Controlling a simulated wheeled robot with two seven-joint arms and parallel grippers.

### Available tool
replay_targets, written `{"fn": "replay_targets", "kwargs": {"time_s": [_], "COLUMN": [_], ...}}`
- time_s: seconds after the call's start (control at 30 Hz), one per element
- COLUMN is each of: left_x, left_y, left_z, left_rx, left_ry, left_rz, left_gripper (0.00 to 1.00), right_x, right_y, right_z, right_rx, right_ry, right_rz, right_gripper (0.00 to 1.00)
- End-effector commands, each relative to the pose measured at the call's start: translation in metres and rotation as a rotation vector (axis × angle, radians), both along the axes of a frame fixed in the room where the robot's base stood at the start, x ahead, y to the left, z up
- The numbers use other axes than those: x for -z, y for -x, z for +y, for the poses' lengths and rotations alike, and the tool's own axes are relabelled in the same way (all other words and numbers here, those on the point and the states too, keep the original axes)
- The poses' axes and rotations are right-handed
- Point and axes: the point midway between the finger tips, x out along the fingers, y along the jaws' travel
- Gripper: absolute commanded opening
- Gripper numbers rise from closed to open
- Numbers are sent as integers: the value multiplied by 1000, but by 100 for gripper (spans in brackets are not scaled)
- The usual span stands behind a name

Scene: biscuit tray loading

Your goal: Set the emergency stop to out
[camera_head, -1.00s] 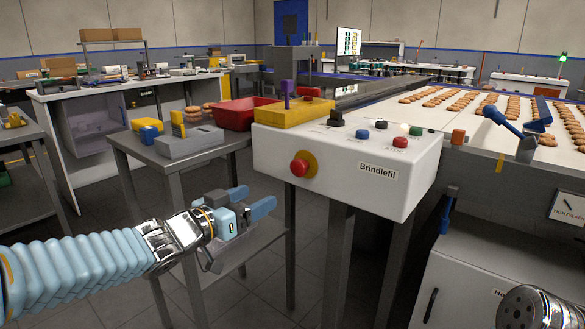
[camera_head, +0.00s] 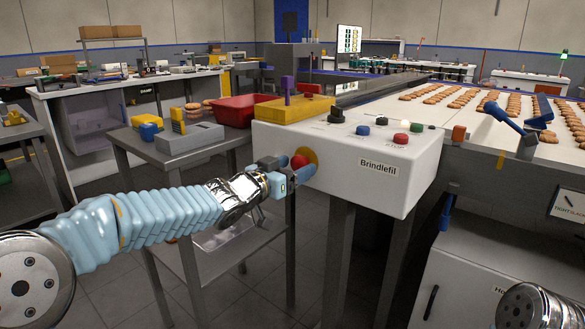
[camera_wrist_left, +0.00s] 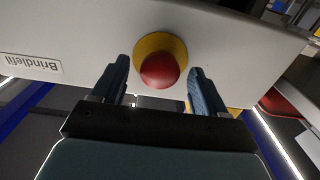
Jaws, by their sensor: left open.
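The emergency stop is a red mushroom button (camera_head: 299,161) on a yellow round plate (camera_head: 312,157), on the front face of the white control box (camera_head: 345,172) labelled Brindlefil. My left gripper (camera_head: 288,172) is at the button, with its blue fingers open around it. In the left wrist view the red button (camera_wrist_left: 160,70) sits between the two separated fingertips (camera_wrist_left: 160,80), with gaps on both sides. I cannot tell whether the button is pressed in or out. Only a part of my right arm shows at the lower right; its gripper is out of view.
The box top carries a black knob (camera_head: 337,115) and several coloured buttons. A grey side table (camera_head: 170,155) stands below left. The biscuit conveyor (camera_head: 455,110) runs behind right.

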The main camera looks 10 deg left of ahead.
Motion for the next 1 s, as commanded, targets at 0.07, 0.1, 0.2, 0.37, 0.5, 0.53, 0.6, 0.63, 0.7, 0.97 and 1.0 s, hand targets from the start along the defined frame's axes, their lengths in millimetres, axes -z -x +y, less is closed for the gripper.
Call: {"fn": "replay_targets", "kwargs": {"time_s": [0.07,0.1,0.2,0.37,0.5,0.53,0.6,0.63,0.7,0.97,1.0], "left_x": [0,0,0,0,0,0,0,0,0,-1,-1], "left_y": [0,0,0,0,0,0,0,0,0,7,8], "left_z": [0,0,0,0,0,0,0,0,0,5,5], "left_rx": [0,0,0,0,0,0,0,0,0,-1,-1], "left_ry": [0,0,0,0,1,1,1,1,1,0,1], "left_rz": [0,0,0,0,-1,-1,-1,-1,-1,-1,0], "left_gripper": [73,73,73,49,27,23,12,7,0,0,0], "right_x": [0,0,0,0,0,0,0,0,0,-4,-4], "right_y": [0,0,0,0,0,0,0,0,0,0,0], "right_z": [0,0,0,0,0,0,0,0,0,0,1], "right_rx": [0,0,0,0,0,0,0,0,0,-1,-1], "right_ry": [0,0,0,0,0,0,0,0,0,-1,-1], "right_rz": [0,0,0,0,0,0,0,0,0,0,0], "right_gripper": [55,55,55,55,55,55,55,55,55,55,55]}}
